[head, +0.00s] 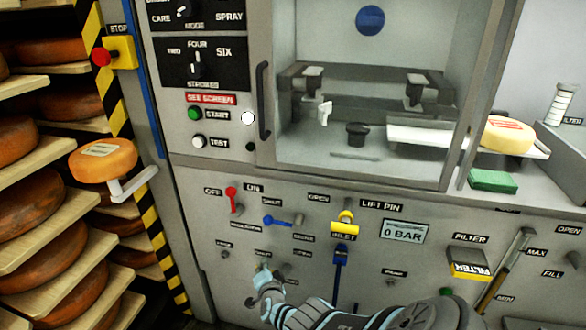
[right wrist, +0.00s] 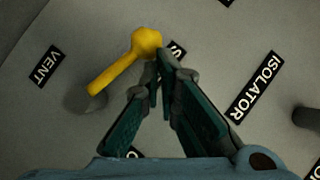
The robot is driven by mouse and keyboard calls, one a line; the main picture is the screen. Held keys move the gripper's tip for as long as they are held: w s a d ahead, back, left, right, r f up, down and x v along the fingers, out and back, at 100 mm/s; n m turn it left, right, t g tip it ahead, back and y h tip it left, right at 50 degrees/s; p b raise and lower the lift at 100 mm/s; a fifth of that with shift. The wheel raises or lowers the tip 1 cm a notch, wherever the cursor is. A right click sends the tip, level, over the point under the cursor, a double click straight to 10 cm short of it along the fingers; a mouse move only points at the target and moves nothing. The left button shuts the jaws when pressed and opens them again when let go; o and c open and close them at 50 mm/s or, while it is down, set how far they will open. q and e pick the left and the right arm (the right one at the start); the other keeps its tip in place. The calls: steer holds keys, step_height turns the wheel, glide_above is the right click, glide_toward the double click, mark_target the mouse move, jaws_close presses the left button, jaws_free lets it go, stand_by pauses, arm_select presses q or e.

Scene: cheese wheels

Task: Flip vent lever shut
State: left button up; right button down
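The yellow vent lever (right wrist: 118,70) shows in the right wrist view, near a VENT label (right wrist: 47,66). Its wide knob end (right wrist: 146,41) lies beside a label starting with S, partly hidden by my fingers. Its thin end meets a grey round part. My right gripper (right wrist: 159,68) has its fingertips together just beside the knob, with nothing between them. I cannot tell whether they touch it. In the head view my right gripper (head: 264,279) is low at the panel and hides most of the lever there. My left gripper is not in view.
Close by on the panel are a blue lever (head: 277,220), a red lever (head: 232,195), a yellow lift pin lever (head: 345,224) and a blue inlet handle (head: 340,258). An isolator label (right wrist: 257,86) lies right of my fingers. Shelves of cheese wheels (head: 40,200) stand at left.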

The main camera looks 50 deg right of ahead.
steer(key=shift+w+f+b, duration=0.1)
steer(key=shift+f+b, duration=0.2)
steer(key=shift+f, duration=0.35)
steer(key=s+a+r+p, duration=0.4)
steer(key=a+r+p, duration=0.4)
steer(key=p, duration=0.5)
steer(key=shift+s+r, duration=0.3)
steer(key=shift+r, duration=0.45)
steer(key=shift+f, duration=0.1)
